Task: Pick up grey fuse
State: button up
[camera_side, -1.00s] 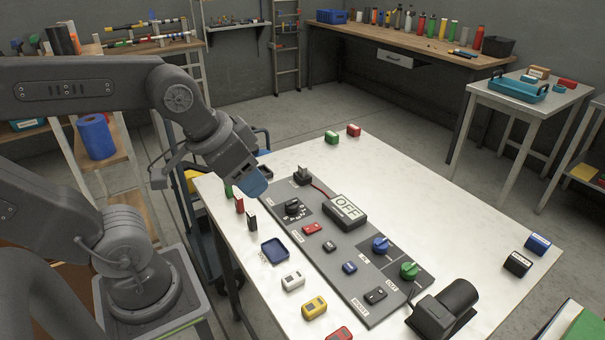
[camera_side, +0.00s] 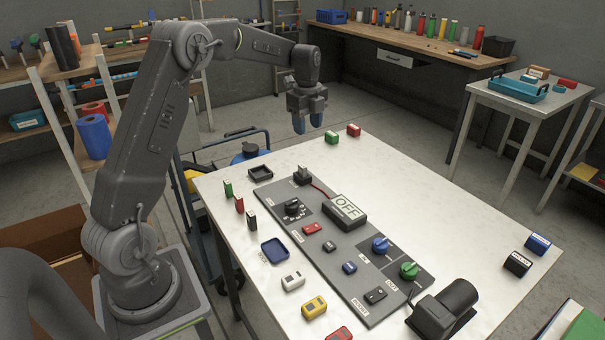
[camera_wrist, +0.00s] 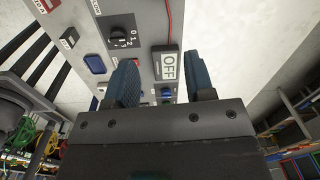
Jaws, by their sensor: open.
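A pale grey-white block (camera_side: 293,281) lies on the white table near its left front edge, between the blue tray and a yellow block. It looks like the grey fuse. A small dark grey piece (camera_side: 329,246) also sits on the panel, so I cannot be certain which is meant. My gripper (camera_side: 308,120) is open and empty, with blue fingers pointing down, high over the far end of the table and well away from both. In the wrist view my gripper's fingers (camera_wrist: 162,65) are spread, with nothing held between them.
The grey panel (camera_side: 287,220) carries the OFF box (camera_side: 345,211), knobs and small blocks. The blue tray (camera_side: 274,251) lies left of it, with upright blocks (camera_side: 239,204) along the left edge. A black motor-like cylinder (camera_side: 456,303) stands at the front. The table's right side is mostly clear.

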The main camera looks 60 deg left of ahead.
notch_tip(320, 180, down, 3)
jog(key=a+m, duration=0.1)
jog(key=a, duration=0.2)
send_over(302, 166)
jog(key=f, duration=0.5)
jog(key=d+f, duration=0.1)
jog(key=f, duration=0.1)
jog(key=shift+w+f, duration=0.15)
jog(key=shift+a+f, duration=0.15)
jog(key=shift+f, duration=0.9)
jog(key=shift+a+f, duration=0.2)
jog(key=shift+f, duration=0.8)
jog(key=shift+a+f, duration=0.15)
jog(key=shift+f, duration=0.9)
grip_shut()
